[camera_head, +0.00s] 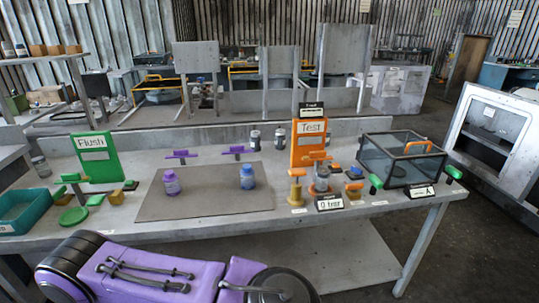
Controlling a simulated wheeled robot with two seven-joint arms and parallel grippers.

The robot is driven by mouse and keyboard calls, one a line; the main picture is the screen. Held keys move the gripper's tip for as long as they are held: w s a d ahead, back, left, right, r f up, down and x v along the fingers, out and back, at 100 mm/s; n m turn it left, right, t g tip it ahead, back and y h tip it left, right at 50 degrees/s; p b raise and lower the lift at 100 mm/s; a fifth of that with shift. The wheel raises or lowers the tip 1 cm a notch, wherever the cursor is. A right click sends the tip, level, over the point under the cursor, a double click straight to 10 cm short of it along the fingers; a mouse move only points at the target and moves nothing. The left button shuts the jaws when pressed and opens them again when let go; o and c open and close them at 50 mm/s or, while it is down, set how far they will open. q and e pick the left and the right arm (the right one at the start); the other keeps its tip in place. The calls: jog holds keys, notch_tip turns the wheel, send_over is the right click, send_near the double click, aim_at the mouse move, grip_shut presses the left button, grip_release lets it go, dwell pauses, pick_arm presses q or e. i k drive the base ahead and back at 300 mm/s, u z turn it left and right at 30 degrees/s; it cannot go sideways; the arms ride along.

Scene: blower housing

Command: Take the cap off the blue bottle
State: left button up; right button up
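The blue bottle (247,182) stands upright on the grey-brown mat (205,206), right of the mat's middle. Its top (247,170) looks bluish too, and the cap's edge is too small to make out clearly. A purple bottle (172,187) stands upright to its left on the same mat, with a space between them. Neither of my grippers shows in the head view, and nothing touches the blue bottle.
A green "Flush" sign (96,157) and teal tray (22,212) are at left. An orange "Test" sign (309,148), small stands and a clear box (392,155) are at right. The mat's front is clear.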

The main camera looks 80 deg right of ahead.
aim_at(247, 180)
jog(key=z, duration=2.35)
